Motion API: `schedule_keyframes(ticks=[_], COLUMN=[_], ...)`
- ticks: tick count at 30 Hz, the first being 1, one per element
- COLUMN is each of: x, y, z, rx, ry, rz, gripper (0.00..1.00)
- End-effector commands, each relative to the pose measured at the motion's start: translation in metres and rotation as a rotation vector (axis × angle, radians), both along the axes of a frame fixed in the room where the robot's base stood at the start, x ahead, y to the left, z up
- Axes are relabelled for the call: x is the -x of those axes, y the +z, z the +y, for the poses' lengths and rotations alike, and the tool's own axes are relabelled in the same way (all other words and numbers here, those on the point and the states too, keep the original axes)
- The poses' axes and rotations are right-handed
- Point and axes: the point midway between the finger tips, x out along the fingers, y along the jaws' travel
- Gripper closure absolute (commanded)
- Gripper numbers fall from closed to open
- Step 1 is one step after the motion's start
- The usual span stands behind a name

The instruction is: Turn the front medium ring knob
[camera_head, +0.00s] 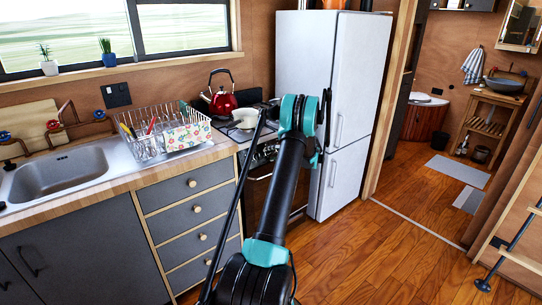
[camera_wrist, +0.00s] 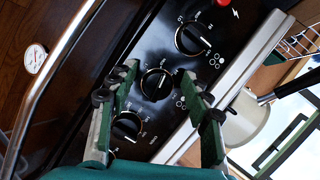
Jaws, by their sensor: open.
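The stove's black control panel (camera_wrist: 150,50) crosses the wrist view at a slant, with several round black knobs. A middle knob (camera_wrist: 157,86) shows between the fingers of my gripper (camera_wrist: 162,78), which are apart on either side of it. Whether they touch it I cannot tell. Another knob (camera_wrist: 192,38) is above right, and a third knob (camera_wrist: 128,126) is lower left, partly behind a finger. Small white markings surround the knobs; which is the front medium ring knob I cannot tell. In the head view my arm hides the gripper and part of the stove (camera_head: 257,190).
The oven's metal handle bar (camera_wrist: 50,75) runs along the left of the wrist view. A pale pan (camera_wrist: 243,122) is on the stove top at right. In the head view a red kettle (camera_head: 222,102) stands at the back, beside a white fridge (camera_head: 320,70).

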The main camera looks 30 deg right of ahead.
Motion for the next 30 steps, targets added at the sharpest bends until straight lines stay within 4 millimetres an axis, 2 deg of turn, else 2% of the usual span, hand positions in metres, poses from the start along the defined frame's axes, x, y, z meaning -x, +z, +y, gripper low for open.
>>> schedule_keyframes(ticks=[15, 21, 30], x=[0.079, 0.093, 0.095], y=[0.04, 0.047, 0.048], z=[-0.035, -0.041, -0.041], rx=[0.0, 0.0, 0.001], ry=[-0.005, -0.003, -0.002], rz=[0.0, 0.0, 0.0], gripper=[0.51, 0.51, 0.51])
